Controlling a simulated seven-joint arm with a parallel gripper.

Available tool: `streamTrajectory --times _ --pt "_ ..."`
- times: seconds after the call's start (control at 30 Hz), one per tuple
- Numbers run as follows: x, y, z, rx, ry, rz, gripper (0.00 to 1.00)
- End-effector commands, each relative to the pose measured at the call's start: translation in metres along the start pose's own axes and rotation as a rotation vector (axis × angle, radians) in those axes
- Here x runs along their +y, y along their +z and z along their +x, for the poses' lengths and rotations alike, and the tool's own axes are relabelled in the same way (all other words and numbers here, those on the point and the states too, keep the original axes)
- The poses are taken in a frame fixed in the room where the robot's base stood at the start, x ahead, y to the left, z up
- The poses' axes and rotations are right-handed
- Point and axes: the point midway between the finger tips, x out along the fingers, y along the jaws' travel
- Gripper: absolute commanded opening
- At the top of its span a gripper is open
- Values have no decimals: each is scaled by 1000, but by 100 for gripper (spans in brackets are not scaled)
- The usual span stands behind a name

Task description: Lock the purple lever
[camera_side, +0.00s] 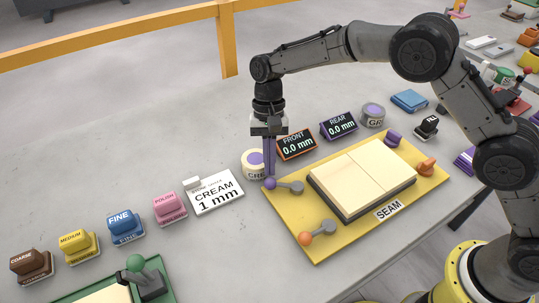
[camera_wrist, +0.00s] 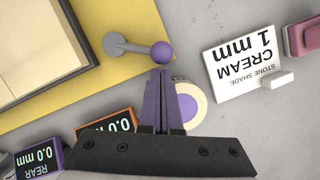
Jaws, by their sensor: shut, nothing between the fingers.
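The purple lever (camera_side: 289,187) is a grey arm on a round grey pivot, ending in a purple ball knob. It is at the back left corner of the yellow board (camera_side: 322,250).
An orange lever (camera_side: 318,233) is at the board's front left corner. A cream tub (camera_side: 252,163), CREAM card (camera_side: 215,192) and FRONT display (camera_side: 296,144) stand close by.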

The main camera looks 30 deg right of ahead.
Motion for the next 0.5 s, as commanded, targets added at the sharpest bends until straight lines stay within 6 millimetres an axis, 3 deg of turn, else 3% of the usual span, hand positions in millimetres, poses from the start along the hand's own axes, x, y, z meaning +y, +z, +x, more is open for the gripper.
streamTrajectory --times 0.5 --pt "-2 3 1 0 14 -44 0"
